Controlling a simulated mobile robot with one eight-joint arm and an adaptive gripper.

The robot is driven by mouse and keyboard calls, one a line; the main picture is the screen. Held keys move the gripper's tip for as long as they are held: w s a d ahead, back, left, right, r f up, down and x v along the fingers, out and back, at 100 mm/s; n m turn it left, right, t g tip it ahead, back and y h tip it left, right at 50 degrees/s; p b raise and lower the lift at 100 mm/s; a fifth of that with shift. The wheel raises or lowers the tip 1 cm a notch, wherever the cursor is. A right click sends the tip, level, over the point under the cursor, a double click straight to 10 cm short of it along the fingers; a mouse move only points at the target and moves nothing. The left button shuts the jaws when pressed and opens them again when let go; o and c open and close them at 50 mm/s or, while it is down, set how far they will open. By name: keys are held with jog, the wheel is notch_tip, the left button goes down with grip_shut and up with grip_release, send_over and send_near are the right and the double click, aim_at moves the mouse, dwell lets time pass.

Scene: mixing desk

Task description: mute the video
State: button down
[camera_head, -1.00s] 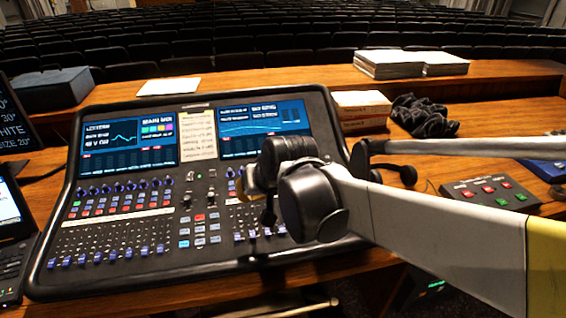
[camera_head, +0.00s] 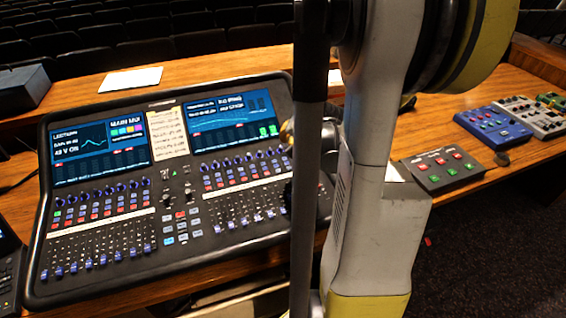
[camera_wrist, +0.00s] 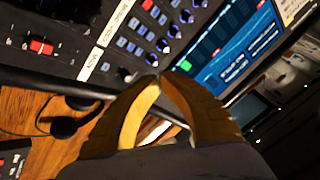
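The mixing console (camera_head: 105,230) lies on the wooden desk, with two lit screens, rows of knobs, coloured buttons and faders. A grey control box (camera_head: 445,168) with red and green buttons sits to its right. A blue button box (camera_head: 492,127) sits further right. I cannot read which control mutes the video. My gripper (camera_wrist: 157,77) shows in the wrist view with its two yellow-and-dark fingers meeting at the tips, nothing visible between them. The tips appear over the console's right knob area, beside a screen; contact cannot be told. In the head view my arm hides most of the gripper.
A headset (camera_wrist: 68,118) lies on the desk beside the console. A pale panel (camera_head: 530,115) and a green device (camera_head: 553,100) stand at far right. A white sheet (camera_head: 131,79) and dark box (camera_head: 22,87) are behind. Seat rows lie beyond.

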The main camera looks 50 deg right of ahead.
aim_at(285, 162)
jog(key=shift+f, duration=0.15)
jog(key=f+b, duration=0.7)
jog(key=f, duration=0.1)
jog(key=shift+w+d+f, duration=0.15)
jog(key=shift+w+f, duration=0.1)
jog(key=shift+w, duration=0.15)
dwell(1.2)
jog(key=shift+f+b, duration=0.4)
jog(key=shift+b, duration=0.2)
jog(key=shift+w+f, duration=0.1)
jog(key=shift+f, duration=0.15)
jog(key=shift+r, duration=0.1)
dwell(0.3)
jog(key=shift+r+p, duration=0.3)
jog(key=shift+r, duration=0.35)
jog(key=shift+r, duration=0.1)
